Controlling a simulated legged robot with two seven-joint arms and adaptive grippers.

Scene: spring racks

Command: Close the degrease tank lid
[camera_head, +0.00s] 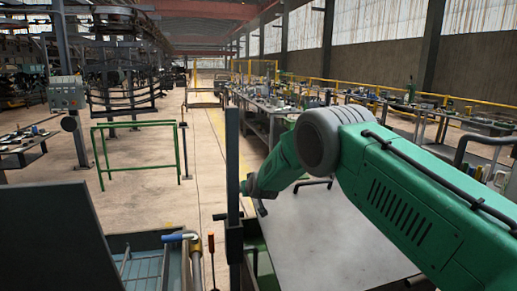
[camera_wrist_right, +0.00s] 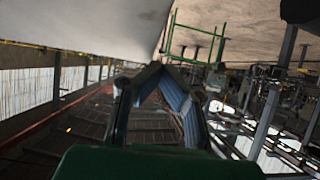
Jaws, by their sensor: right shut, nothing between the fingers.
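A dark panel (camera_head: 45,235) stands tilted up at the lower left, beside an open tank with a blue-grey inside (camera_head: 145,268); it looks like a raised lid. A flat light-grey panel (camera_head: 335,240) with a dark bar handle (camera_head: 313,184) lies below my right arm. I cannot tell for certain which panel is the degrease tank lid. My right gripper (camera_wrist_right: 155,68) is shut and empty. In the head view it is partly hidden, above the grey panel's left edge and near a dark upright post (camera_head: 233,165). My left gripper is out of view.
A blue-tipped pipe (camera_head: 180,237) and an orange-handled tool (camera_head: 211,243) stand at the open tank's right edge. A green frame (camera_head: 138,150) stands on the floor beyond. Workbenches (camera_head: 265,108) line the right. The middle aisle is clear.

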